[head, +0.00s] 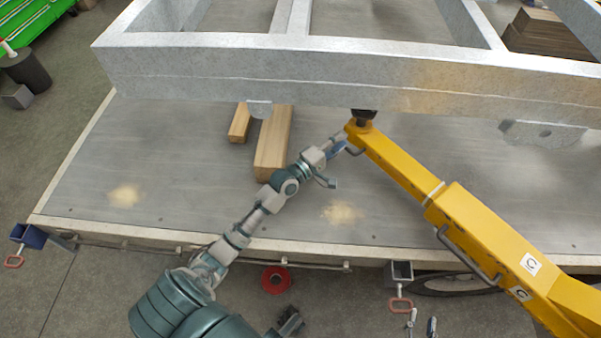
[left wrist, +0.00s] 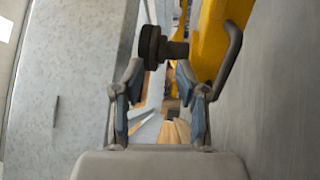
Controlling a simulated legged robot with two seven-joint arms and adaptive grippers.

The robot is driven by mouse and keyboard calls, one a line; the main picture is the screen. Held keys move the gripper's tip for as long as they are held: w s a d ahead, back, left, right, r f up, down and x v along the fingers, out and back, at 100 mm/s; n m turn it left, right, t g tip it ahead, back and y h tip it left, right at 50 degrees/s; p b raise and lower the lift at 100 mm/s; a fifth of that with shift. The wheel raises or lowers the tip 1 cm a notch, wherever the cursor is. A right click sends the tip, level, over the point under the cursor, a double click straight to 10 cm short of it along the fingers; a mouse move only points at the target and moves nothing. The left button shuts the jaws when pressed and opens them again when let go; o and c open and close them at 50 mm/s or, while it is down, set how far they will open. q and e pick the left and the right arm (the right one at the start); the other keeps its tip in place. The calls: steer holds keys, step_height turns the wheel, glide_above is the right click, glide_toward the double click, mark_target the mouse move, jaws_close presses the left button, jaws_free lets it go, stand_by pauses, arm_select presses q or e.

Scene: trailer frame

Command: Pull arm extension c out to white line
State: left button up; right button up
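The yellow arm extension (head: 395,165) slants from a thicker yellow sleeve (head: 500,245), marked with C labels, up to the silver frame. A white line (head: 433,193) crosses it close to the sleeve's mouth. At its far end are a dark round pad (head: 364,115), also in the left wrist view (left wrist: 160,47), and a small grey handle (head: 354,150). My left gripper (head: 338,147) is at this end, beside the handle. In the left wrist view its fingers (left wrist: 158,98) are apart with nothing between them; the handle (left wrist: 231,55) lies beyond and right of them. My right gripper is not seen.
The silver frame (head: 330,65) spans above the grey trailer deck (head: 130,160). Wooden blocks (head: 273,143) lie on the deck left of the gripper. A larger handle (head: 465,252) runs along the sleeve. The deck left of the blocks is mostly clear.

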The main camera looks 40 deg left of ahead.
arm_select(q)
steer(key=f+v, duration=0.2)
steer(key=v, duration=1.2)
steer(key=shift+f, duration=0.45)
arm_select(e)
steer(key=shift+w+f, duration=0.1)
steer(key=shift+w, duration=0.35)
arm_select(q)
steer(key=shift+p, duration=0.3)
arm_select(e)
steer(key=shift+r, duration=0.25)
steer(key=shift+f, duration=0.1)
